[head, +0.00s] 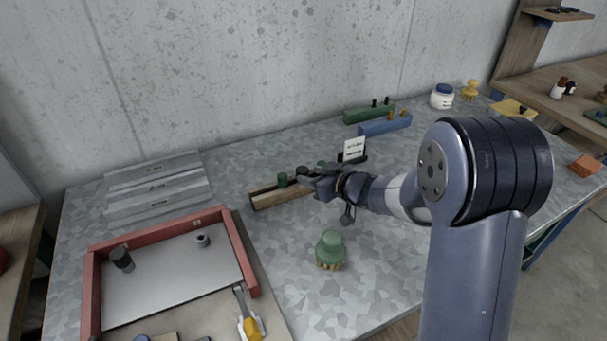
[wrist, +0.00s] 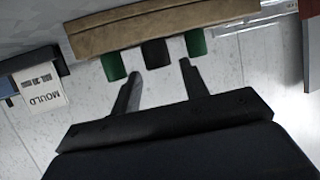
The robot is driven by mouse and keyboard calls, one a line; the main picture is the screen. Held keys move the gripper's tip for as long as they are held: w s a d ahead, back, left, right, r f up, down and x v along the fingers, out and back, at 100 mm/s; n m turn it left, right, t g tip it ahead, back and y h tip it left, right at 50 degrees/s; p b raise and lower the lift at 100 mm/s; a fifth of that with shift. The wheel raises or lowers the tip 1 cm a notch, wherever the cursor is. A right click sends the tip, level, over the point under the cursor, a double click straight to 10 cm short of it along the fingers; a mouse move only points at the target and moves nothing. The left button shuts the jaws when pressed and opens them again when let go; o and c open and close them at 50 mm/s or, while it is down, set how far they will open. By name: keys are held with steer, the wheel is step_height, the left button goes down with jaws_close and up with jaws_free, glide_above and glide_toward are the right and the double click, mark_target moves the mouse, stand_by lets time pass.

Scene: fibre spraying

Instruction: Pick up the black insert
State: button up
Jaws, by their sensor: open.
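The black insert (wrist: 155,53) stands in a wooden rack between two green inserts in the wrist view. In the head view its dark top (head: 302,170) shows just behind my gripper. My gripper (wrist: 160,70) is open and empty. Its two fingers point at the black insert, one to each side, with a gap before it. In the head view my gripper (head: 306,182) is at the rack and hides part of it. One green insert (wrist: 114,66) is left of the black one and another (wrist: 195,43) is right of it in the wrist view.
The wooden rack (head: 267,201) stands on the grey worktable. A small sign (head: 353,149) is beside it, reading MOULD in the wrist view (wrist: 41,90). A green-topped brush (head: 331,250) stands in front. A red-framed tray (head: 247,268) is at left; green and blue blocks (head: 385,124) are behind.

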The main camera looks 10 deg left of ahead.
mark_target(307, 173)
steer(key=shift+x, duration=2.75)
steer(key=shift+w+d, duration=0.1)
steer(key=shift+w, duration=0.05)
steer(key=shift+c, duration=0.5)
steer(key=c, duration=0.7)
steer(key=shift+o, duration=0.2)
